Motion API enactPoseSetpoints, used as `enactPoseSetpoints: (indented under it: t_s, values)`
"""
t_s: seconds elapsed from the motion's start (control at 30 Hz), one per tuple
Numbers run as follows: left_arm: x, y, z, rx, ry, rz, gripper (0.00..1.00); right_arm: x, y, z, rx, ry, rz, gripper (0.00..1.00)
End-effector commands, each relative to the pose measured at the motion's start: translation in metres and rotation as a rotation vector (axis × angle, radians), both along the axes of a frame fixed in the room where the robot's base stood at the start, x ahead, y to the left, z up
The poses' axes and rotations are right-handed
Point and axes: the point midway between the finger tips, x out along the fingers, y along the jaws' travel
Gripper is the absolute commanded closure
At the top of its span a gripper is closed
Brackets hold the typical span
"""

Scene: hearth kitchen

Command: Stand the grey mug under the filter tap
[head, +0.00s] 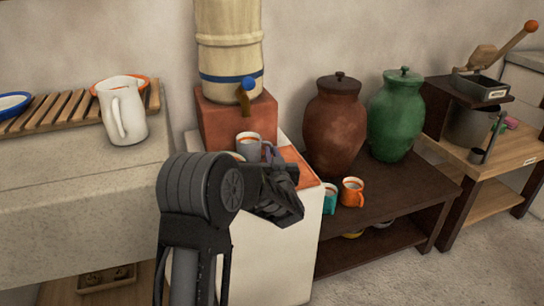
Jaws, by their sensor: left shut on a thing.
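The grey mug (249,146) is upright below the blue-handled filter tap (246,88), in front of the red-brown block under the filter. I cannot tell whether its base touches the surface, because my arm hides its lower part. My left gripper (268,158) is shut on the mug's right side, where the handle would be. The filter (229,45) is a cream ribbed barrel with a blue band, standing on the red-brown block (222,122). My right gripper is not in view.
A pale rim shows just left of the mug, mostly hidden. A white jug (122,112) stands on the left counter by a slatted rack (60,108). Brown (335,125) and green (397,115) lidded jars, a teal mug (330,199) and an orange mug (352,192) stand on the low shelf.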

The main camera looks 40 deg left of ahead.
Motion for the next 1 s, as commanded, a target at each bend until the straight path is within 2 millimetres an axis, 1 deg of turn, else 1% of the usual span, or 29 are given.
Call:
enactPoseSetpoints:
  t_s: [0.07, 0.2, 0.23, 0.5, 0.73, 0.87, 1.0]
  values:
    - [0.000, 0.000, 0.001, 0.001, -0.001, 0.000, 1.00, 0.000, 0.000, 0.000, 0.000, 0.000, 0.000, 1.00]
    - [0.000, 0.000, -0.004, 0.001, -0.001, 0.000, 1.00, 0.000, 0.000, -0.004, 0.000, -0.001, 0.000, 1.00]
    - [0.000, 0.000, -0.004, 0.000, 0.000, 0.000, 0.88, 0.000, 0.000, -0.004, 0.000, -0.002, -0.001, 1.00]
    - [0.000, 0.000, -0.003, 0.000, 0.000, 0.000, 0.67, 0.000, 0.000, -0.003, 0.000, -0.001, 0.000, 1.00]
    - [0.000, 0.000, -0.003, 0.000, 0.000, 0.000, 0.67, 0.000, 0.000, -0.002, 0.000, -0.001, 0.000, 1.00]
    - [0.000, 0.000, 0.003, 0.000, 0.000, 0.000, 0.67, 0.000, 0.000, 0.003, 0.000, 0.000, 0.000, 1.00]
    - [-0.010, -0.011, 0.002, -0.002, 0.000, -0.002, 0.67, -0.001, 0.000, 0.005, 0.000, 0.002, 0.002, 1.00]
